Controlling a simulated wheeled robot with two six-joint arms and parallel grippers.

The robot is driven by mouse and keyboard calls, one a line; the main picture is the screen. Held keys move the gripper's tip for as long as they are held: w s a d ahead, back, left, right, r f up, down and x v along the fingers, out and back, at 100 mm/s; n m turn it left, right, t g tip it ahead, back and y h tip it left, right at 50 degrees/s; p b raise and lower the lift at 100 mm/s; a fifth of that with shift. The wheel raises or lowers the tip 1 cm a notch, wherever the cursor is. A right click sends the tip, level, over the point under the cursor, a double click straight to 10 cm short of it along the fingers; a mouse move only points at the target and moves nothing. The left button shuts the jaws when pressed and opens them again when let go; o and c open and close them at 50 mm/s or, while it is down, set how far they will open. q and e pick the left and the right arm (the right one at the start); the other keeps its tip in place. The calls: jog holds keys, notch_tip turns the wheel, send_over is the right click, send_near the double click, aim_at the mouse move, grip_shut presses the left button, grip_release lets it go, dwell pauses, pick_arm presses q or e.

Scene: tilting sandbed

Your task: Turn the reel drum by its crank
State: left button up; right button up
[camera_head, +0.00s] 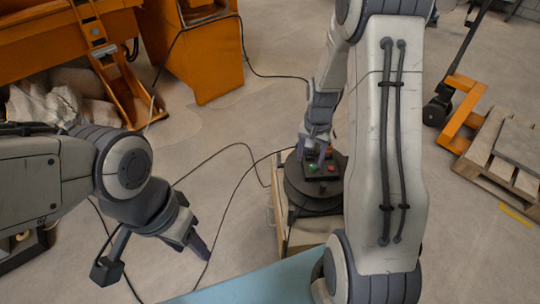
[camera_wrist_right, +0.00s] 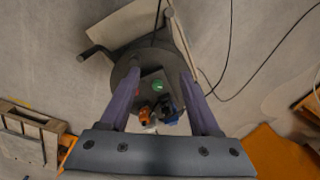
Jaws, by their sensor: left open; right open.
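The dark round reel drum (camera_head: 302,200) stands on a pale wooden box in the head view, with a small panel (camera_head: 322,172) with green and red buttons on top. In the right wrist view the drum (camera_wrist_right: 122,72) lies beyond the fingers, and a dark bent handle (camera_wrist_right: 93,51), possibly the crank, sticks out at its upper left. My right gripper (camera_head: 319,160) is open above the drum; its two fingers also show in the right wrist view (camera_wrist_right: 158,76), apart, with the panel between them. Contact cannot be told. My left gripper (camera_head: 194,240) is open and empty, left of the drum.
Black cables (camera_head: 235,160) run over the floor to the drum. An orange machine (camera_head: 205,60) stands at the back left. A wooden pallet (camera_head: 500,150) and orange pallet jack (camera_head: 462,115) are at the right. A teal surface (camera_head: 255,286) lies at the front.

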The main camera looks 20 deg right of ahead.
jog(key=s+a+r+n, duration=0.2)
jog(key=a+r+n, duration=0.1)
jog(key=a, duration=0.4)
jog(key=s+a+r+n+p, duration=0.1)
jog(key=a+r+n, duration=0.2)
jog(key=a+r, duration=0.3)
jog(key=shift+s+a, duration=0.4)
jog(key=shift+a, duration=0.15)
jog(key=shift+r, duration=0.1)
